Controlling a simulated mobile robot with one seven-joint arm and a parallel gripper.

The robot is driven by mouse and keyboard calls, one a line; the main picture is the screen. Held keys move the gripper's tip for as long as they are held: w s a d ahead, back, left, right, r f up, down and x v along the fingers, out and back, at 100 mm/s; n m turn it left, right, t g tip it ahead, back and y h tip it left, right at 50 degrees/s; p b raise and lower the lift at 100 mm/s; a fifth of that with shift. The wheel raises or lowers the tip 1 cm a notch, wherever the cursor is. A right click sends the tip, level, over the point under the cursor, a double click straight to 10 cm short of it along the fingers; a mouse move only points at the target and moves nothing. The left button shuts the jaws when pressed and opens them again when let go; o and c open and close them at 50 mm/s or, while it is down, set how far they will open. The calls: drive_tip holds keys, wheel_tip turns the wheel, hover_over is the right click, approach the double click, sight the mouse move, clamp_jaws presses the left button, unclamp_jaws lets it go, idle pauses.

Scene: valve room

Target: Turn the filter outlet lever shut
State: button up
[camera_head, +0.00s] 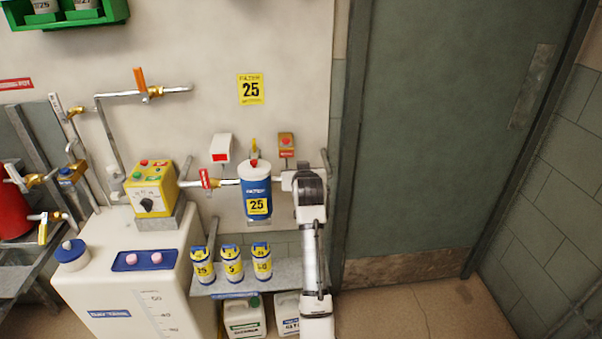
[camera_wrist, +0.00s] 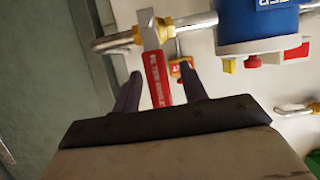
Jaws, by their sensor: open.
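No grip shows, and I cannot tell the exact depth. In the head view my arm hides this lever and the fingertips.
Another red lever (camera_head: 208,178) sits on the pipe left of the filter. A yellow control box (camera_head: 150,188) stands on the white tank (camera_head: 130,270). Several small canisters (camera_head: 232,265) stand on a shelf below the filter. A green door (camera_head: 450,140) is at right.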

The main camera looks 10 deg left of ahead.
drive_tip(key=shift+s, duration=0.15)
drive_tip(key=b+v, duration=0.3)
drive_tip(key=v, duration=1)
drive_tip(key=shift+s, duration=0.3)
drive_tip(key=shift+d+r, duration=0.1)
